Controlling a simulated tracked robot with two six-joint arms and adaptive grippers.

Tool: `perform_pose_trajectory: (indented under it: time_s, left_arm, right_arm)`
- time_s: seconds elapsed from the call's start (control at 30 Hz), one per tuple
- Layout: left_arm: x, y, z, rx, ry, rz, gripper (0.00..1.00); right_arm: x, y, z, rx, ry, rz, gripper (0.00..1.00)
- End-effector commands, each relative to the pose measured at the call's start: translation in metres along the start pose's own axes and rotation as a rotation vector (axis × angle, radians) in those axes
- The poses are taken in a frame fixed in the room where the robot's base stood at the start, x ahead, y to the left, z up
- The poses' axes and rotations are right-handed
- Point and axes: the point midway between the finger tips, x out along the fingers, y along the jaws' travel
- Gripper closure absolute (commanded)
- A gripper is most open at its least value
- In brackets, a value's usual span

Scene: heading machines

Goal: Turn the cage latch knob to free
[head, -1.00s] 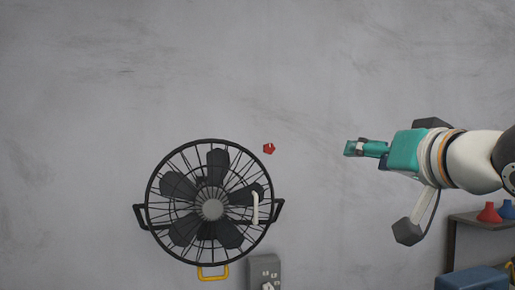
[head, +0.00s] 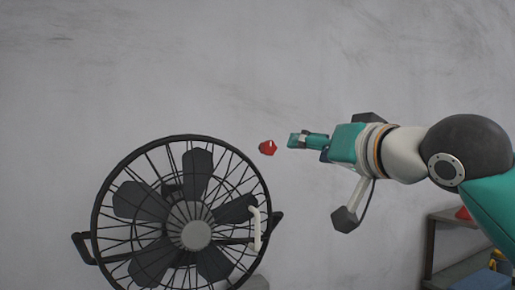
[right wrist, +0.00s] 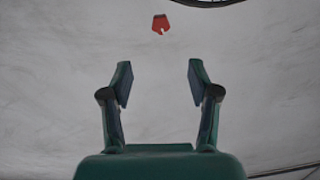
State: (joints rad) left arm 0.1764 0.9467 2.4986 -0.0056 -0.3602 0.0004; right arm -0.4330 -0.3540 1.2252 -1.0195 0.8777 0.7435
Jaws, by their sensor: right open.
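The cage latch knob (head: 268,147) is a small red knob with a pale mark, just outside the upper right of the black fan cage (head: 107,180). In the right wrist view the knob (right wrist: 161,24) shows ahead of the fingers, roughly midway between them and apart from both. My right gripper (head: 294,140) is just right of the knob in the head view, with a small gap between. In the wrist view the right gripper (right wrist: 160,82) is open and empty. My left gripper is not in view.
The cage has a white handle (head: 257,228) at its right side and black side brackets (head: 80,248). A grey wall (head: 380,60) stands behind. A shelf (head: 440,240) with a red item stands at lower right, a blue box (head: 482,281) below. The space above the fan is clear.

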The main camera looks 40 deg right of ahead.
Motion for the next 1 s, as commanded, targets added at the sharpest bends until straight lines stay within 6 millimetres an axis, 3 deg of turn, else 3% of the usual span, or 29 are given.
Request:
perform_pose_trajectory:
  time_s: [0.33, 0.8, 1.0]
  left_arm:
    - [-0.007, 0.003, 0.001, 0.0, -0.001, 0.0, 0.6]
    - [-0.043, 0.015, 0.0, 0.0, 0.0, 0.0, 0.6]
    - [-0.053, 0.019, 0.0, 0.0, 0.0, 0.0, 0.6]
  right_arm:
    - [0.035, 0.0, -0.001, -0.002, -0.003, 0.007, 0.39]
    - [0.131, 0.0, -0.003, -0.001, -0.004, 0.006, 0.39]
    - [0.157, 0.0, -0.002, 0.001, -0.002, 0.004, 0.39]
